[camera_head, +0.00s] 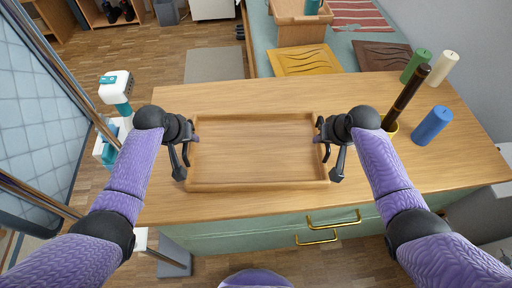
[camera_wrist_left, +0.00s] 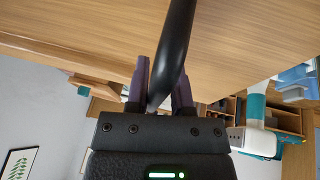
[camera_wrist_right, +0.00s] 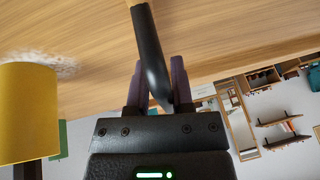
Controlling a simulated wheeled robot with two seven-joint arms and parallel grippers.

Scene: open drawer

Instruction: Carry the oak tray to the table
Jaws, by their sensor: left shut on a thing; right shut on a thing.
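The oak tray (camera_head: 258,150) is a shallow, empty wooden tray with a raised rim. In the head view it is at the middle of a wooden cabinet top (camera_head: 220,97); whether it rests there or is slightly raised I cannot tell. My left gripper (camera_head: 187,140) is shut on the black handle at the tray's left side. My right gripper (camera_head: 325,140) is shut on the black handle at its right side. The left wrist view shows the dark handle (camera_wrist_left: 176,45) between my left fingers. The right wrist view shows the other handle (camera_wrist_right: 149,50) between my right fingers.
A blue cylinder (camera_head: 432,126), a green candle (camera_head: 415,66), a cream candle (camera_head: 440,69) and a dark pole in a yellow holder stand at the cabinet top's right. Brass-handled drawers (camera_head: 333,218) are at its front. Behind is a surface with a yellow board (camera_head: 304,60) and a wooden box (camera_head: 301,20).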

